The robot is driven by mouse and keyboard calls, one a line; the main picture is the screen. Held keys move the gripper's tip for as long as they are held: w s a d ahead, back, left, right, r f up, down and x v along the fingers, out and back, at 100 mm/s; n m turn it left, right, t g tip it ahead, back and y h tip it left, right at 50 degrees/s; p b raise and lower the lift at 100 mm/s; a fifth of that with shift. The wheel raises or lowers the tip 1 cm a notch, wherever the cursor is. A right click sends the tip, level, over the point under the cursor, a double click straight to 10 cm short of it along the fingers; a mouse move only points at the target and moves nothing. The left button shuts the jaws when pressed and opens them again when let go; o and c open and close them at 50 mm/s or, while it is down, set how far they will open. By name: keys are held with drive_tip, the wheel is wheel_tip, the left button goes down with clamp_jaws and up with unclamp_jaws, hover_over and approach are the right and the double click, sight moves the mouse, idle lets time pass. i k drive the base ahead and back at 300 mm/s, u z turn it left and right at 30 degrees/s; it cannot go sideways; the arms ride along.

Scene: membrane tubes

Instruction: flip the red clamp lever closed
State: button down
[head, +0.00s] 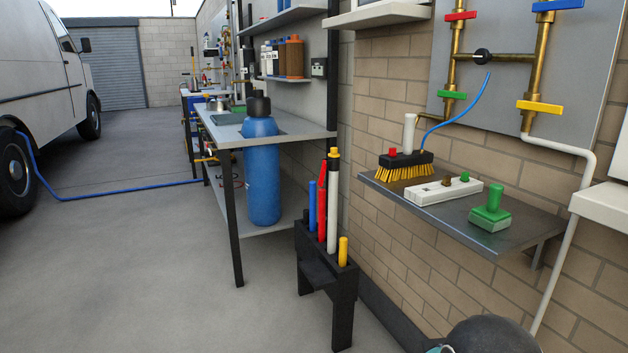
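I cannot tell for sure which thing is the red clamp lever. A long red upright piece (322,201) stands in the black stand (340,283), beside a white tube with a yellow and black top (333,200). A red valve handle (460,16) lies across a brass pipe at the top. No clamp shows clearly.
The steel wall shelf (530,236) also holds a white block (444,190) and a green stamp-like block (491,209). A workbench (290,126) with a blue cylinder (262,165) stands at the centre left. Open concrete floor (120,270) fills the left, with a blue hose (110,189) across it.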

sight(323, 174)
drive_tip(key=u, duration=0.4)
drive_tip(key=i, duration=1.1)
drive_tip(key=z, duration=0.25)
